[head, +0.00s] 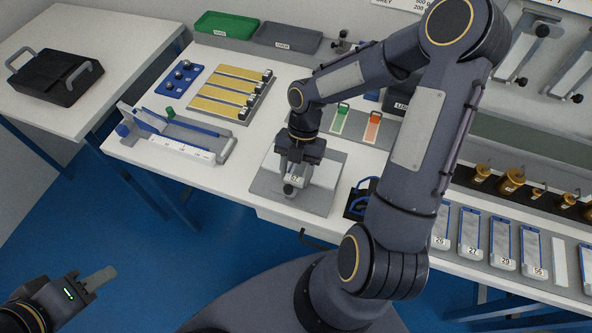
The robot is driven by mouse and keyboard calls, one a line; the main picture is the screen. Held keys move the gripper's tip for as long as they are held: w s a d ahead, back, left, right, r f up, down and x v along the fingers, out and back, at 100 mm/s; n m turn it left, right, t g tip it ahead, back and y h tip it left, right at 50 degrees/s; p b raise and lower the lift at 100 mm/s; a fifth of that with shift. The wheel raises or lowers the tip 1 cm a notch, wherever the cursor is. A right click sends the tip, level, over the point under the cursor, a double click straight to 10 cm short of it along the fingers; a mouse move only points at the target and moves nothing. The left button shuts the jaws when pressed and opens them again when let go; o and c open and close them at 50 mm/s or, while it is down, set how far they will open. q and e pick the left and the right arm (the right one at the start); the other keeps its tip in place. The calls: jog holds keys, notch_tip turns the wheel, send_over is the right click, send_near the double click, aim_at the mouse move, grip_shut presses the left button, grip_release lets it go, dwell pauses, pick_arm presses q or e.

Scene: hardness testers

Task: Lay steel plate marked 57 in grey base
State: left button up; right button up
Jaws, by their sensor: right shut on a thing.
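My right gripper (296,168) reaches down over the grey base (267,187) on the white table. It is shut on a light steel plate (296,179) with a small label that looks like 57. The plate is over the base; I cannot tell whether it touches it. The gripper and wrist hide part of the base. My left gripper (101,279) is low at the left, over the blue floor, away from the table. Its fingers look like one grey block, so their opening is unclear.
A rack at the right holds several marked plates (470,240) and a pale empty-looking slot (559,262). Brass weights (513,181) stand behind it. A blue-and-white device (172,140), a tray of yellow bars (227,92) and green (226,24) and grey bins (288,39) are left and behind.

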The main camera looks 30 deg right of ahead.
dwell(0.4)
jog(key=o, duration=1.2)
jog(key=v, duration=0.8)
jog(key=shift+s+f, duration=0.1)
